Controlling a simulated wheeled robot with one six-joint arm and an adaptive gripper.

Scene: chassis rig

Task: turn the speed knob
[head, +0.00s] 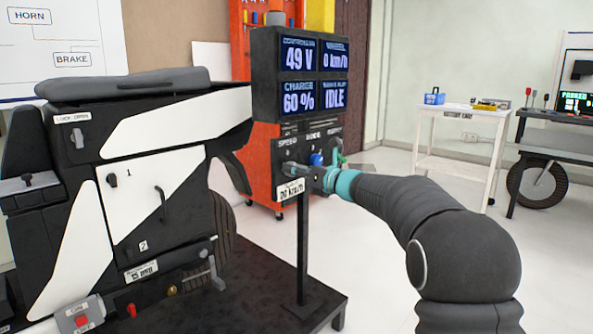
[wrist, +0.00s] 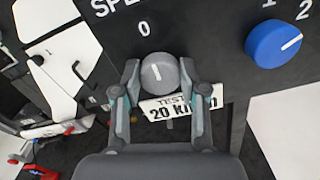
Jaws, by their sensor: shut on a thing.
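The speed knob (wrist: 159,74) is a round grey knob with a white pointer line, on the dark panel under the "SPEED" label. In the wrist view its pointer is near upright, close to the "0" mark. My gripper (wrist: 160,85) has one finger on each side of the knob and is shut on it. In the head view my gripper (head: 308,174) reaches the panel from the right and mostly hides the knob. The screens (head: 312,75) above read 49 V, 0 km/h, 60 % and IDLE.
A blue knob (wrist: 275,47) with marks 1 and 2 sits to the right of the speed knob. A "TEST 20 km/h" tag (head: 290,190) hangs just below. The black and white vehicle (head: 130,170) stands left. A white cart (head: 462,125) stands at the back right.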

